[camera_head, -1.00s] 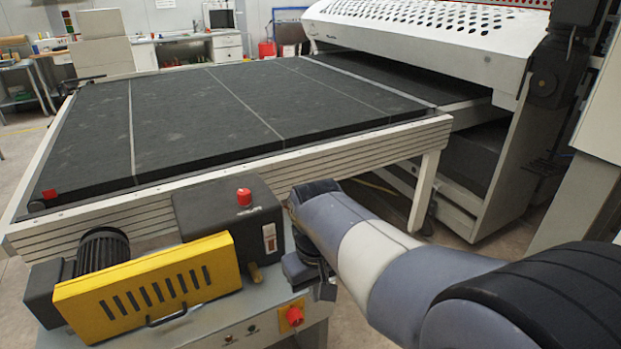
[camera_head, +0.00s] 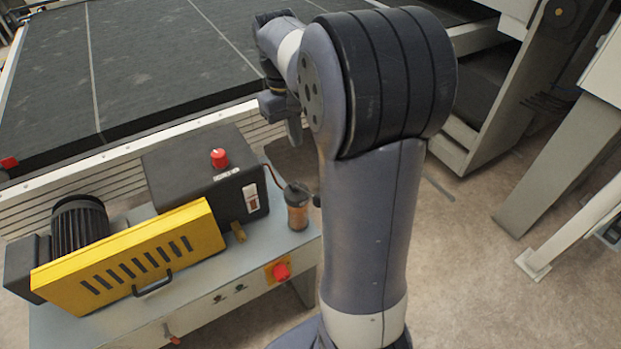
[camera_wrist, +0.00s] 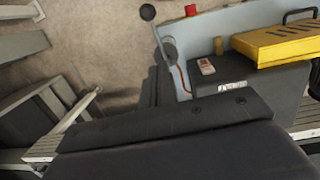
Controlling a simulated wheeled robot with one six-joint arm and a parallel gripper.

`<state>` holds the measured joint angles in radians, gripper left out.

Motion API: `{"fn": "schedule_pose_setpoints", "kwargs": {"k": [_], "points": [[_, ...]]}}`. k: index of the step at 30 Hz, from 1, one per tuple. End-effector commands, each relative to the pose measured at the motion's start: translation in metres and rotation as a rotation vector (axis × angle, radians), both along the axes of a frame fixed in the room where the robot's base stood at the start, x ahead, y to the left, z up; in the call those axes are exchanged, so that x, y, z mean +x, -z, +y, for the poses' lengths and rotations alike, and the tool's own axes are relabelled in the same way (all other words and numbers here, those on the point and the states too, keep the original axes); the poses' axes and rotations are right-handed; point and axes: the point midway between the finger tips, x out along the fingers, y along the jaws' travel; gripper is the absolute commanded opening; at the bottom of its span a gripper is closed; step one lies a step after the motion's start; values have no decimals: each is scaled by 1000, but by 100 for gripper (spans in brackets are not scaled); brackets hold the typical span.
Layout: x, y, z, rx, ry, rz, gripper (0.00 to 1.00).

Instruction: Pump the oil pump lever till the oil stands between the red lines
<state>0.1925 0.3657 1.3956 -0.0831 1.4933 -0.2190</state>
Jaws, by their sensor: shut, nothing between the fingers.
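The oil pump (camera_head: 297,210) stands at the right end of the grey machine cabinet, a clear cylinder with amber oil under a dark cap. The red lines and exact oil level are too small to read. A lever with a black ball knob (camera_wrist: 148,12) shows in the wrist view at the cabinet's end; its knob is partly hidden by my arm in the head view. My gripper (camera_head: 291,122) is shut and empty, up behind and above the pump, apart from it. A dark part of mine fills the wrist view's lower half; the fingertips are not clear there.
A black box (camera_head: 200,175) with a red knob (camera_head: 219,158) and a yellow guard (camera_head: 130,262) stand left of the pump. A red rotary switch (camera_head: 281,271) is on the cabinet front. The dark conveyor bed (camera_head: 150,60) lies behind.

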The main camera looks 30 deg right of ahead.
Motion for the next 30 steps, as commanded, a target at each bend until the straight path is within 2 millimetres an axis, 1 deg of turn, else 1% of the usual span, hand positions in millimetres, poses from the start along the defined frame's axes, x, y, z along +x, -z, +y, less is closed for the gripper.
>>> {"fn": "schedule_pose_setpoints", "kwargs": {"k": [5, 8, 15, 19, 24, 30], "points": [[-1, 10, -1, 0, 0, 2, 0], [-4, 26, -1, 1, 0, 5, 0], [-11, 77, -4, 1, 0, 6, 0], [-15, 103, -6, 1, 0, 5, 0], [-34, 112, -11, 1, 1, 2, 0], [-44, 120, -13, 0, 0, 0, 0]]}}
